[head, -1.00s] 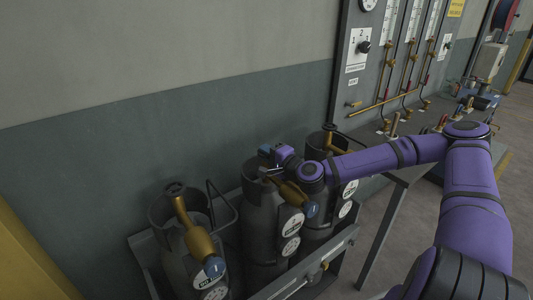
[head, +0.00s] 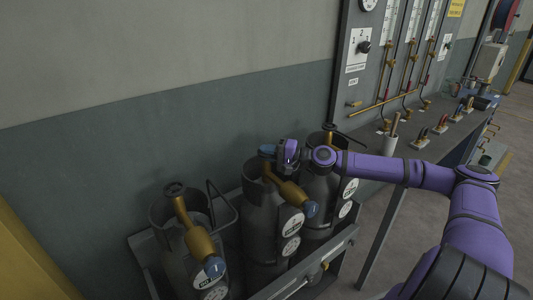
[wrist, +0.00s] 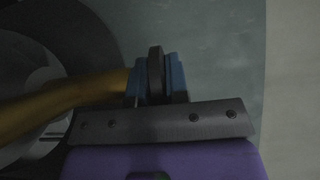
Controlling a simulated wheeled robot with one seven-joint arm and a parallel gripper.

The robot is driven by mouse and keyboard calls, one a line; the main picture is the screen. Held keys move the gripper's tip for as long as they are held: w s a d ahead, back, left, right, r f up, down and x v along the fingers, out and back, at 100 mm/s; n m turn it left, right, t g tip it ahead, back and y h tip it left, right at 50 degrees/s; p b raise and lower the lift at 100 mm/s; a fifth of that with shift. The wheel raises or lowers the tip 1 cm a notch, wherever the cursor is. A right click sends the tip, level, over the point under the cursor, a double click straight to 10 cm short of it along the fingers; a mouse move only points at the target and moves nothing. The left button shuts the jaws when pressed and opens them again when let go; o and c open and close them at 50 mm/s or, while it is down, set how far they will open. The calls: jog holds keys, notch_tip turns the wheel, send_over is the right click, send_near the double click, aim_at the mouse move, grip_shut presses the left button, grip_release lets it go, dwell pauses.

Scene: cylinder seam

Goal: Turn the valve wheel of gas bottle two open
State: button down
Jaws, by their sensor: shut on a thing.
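The middle gas bottle (head: 262,222) stands in the rack between two others, with a brass valve body (head: 288,190) on top. My gripper (head: 267,151) is at the top of this bottle, reaching in from the right. In the wrist view the blue fingertips (wrist: 154,80) are shut on the dark rim of the valve wheel (wrist: 155,62), which shows edge-on between them. The brass valve (wrist: 70,100) runs off to the left there. Most of the wheel is hidden behind my gripper in the head view.
The left bottle (head: 182,255) and right bottle (head: 318,205) stand close on either side, each with its own valve. A rack rail (head: 305,272) runs in front. A wall panel (head: 385,60) with gauges and a bench (head: 440,135) are at the right.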

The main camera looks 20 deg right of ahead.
jog(key=n+g+y, duration=0.1)
jog(key=n+g, duration=0.1)
jog(key=g, duration=0.1)
jog(key=n+g+y, duration=0.1)
jog(key=n+g, duration=0.1)
jog(key=g, duration=0.1)
jog(key=shift+w+n+g+y, duration=0.1)
jog(key=shift+n+g+y, duration=0.2)
jog(key=shift+y, duration=0.1)
jog(key=n+g, duration=0.2)
jog(key=g, duration=0.2)
jog(key=n+g, duration=0.3)
jog(key=g, duration=0.1)
jog(key=shift+n+g+h, duration=0.3)
jog(key=shift+g, duration=0.1)
jog(key=n+g+h, duration=0.2)
jog(key=g, duration=0.1)
jog(key=n+g+h, duration=0.2)
jog(key=n+g, duration=0.1)
jog(key=g, duration=0.1)
jog(key=shift+n+g+h, duration=1.7)
jog(key=shift+n+h, duration=0.3)
jog(key=shift+h, duration=0.5)
jog(key=c, duration=1.1)
grip_release()
jog(key=shift+r, duration=0.1)
